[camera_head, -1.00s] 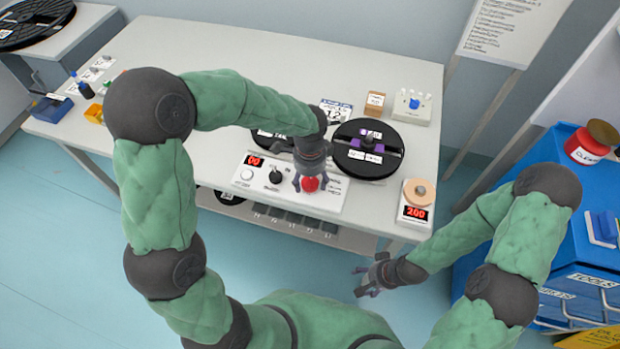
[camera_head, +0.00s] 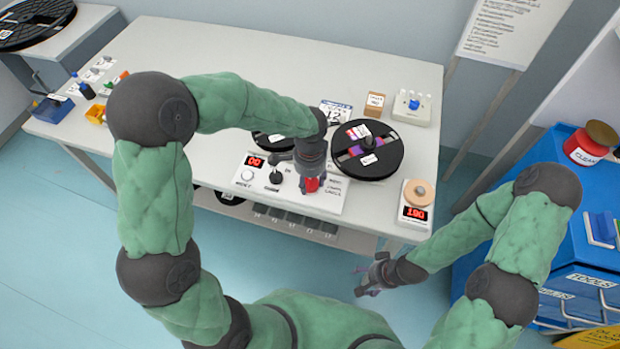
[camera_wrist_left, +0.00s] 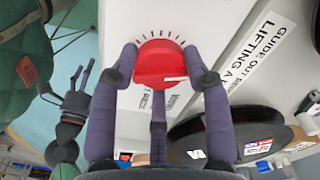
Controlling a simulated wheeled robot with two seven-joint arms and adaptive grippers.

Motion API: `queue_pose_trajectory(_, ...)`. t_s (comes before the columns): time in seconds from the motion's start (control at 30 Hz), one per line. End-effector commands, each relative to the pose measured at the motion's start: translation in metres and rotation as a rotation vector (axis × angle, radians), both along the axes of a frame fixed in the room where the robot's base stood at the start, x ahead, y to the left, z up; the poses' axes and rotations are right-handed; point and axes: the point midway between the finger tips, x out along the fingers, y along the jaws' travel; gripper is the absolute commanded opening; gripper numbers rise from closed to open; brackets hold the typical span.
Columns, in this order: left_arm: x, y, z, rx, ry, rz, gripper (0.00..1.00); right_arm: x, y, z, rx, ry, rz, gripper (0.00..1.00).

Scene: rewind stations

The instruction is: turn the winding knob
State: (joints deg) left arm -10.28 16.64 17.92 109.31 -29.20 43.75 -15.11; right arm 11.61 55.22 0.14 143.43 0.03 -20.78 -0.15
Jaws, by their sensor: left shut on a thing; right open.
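The red winding knob (camera_head: 312,184) sits on the white control panel (camera_head: 325,205) at the front of the table. In the left wrist view the red knob (camera_wrist_left: 158,63) shows a white pointer line and tick marks around it. My left gripper (camera_head: 312,178) is over the knob from above, its fingers (camera_wrist_left: 165,75) closed around the knob's sides. My right gripper (camera_head: 372,275) is open and empty in front of the table, away from the panel.
A black lever (camera_head: 276,175) and a display reading 00 (camera_head: 254,161) are on the panel. Two black reels stand behind it; the right reel (camera_head: 368,165) is in full view. A small scale (camera_head: 414,213) reads 190. A blue cart (camera_head: 590,240) stands at right.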

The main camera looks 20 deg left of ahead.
Motion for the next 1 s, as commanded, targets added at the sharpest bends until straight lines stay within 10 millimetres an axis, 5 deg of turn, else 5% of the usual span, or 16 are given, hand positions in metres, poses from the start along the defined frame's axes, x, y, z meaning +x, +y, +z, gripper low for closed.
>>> queue_pose_trajectory(0.5,0.0011,-0.0001,0.0006,-0.001,-0.003,0.334,0.15,0.0,0.0,0.0005,0.0,0.0,0.0,0.7)
queue_pose_trajectory(1.0,0.0014,-0.0001,0.0008,-0.001,-0.004,0.397,0.15,0.0,0.0,0.0004,0.0,0.0,0.0,0.7)
